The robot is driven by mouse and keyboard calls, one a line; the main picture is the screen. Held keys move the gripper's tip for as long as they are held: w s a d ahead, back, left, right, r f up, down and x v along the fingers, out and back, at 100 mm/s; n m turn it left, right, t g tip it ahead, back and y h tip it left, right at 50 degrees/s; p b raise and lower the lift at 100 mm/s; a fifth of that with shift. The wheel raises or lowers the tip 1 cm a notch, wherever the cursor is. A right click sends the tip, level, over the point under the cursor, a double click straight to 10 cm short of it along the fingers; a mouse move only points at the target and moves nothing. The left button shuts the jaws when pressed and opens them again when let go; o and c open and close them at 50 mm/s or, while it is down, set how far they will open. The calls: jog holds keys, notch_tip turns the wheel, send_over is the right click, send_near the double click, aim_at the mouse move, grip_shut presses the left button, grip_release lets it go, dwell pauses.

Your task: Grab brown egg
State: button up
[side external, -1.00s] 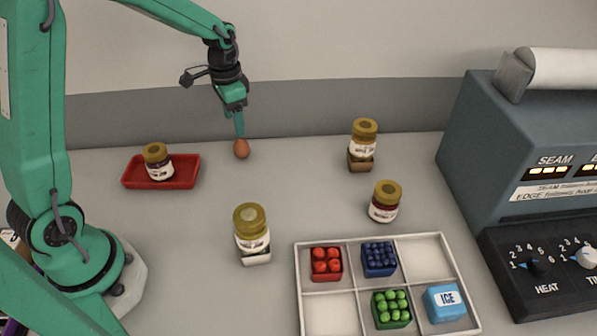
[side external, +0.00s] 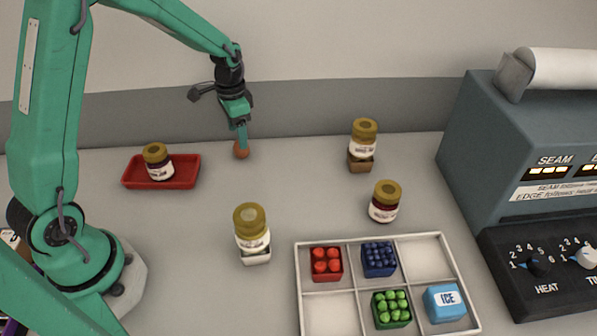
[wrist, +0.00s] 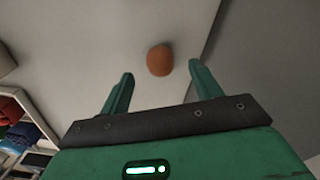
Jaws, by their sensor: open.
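The brown egg (side external: 240,152) rests on the grey counter near the back wall, partly hidden behind my gripper (side external: 242,145) in the side view. My gripper points down with its fingertips low at the egg. In the wrist view the egg (wrist: 160,60) shows between and a little beyond the two fingertips of my gripper (wrist: 158,82), nearer the middle than either finger. The fingers are apart, and neither visibly touches the egg.
A red tray (side external: 192,172) with a jar (side external: 157,162) stands left of the egg. Other jars (side external: 252,228) (side external: 363,140) (side external: 385,201) stand right and in front. A divided white tray (side external: 420,240) holds berry boxes and an ice block. A sealing machine (side external: 500,130) stands at right.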

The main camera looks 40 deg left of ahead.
aim_at(241, 154)
jog(key=shift+w+d+f, duration=0.1)
jog(key=shift+f, duration=2.5)
jog(key=c, duration=0.8)
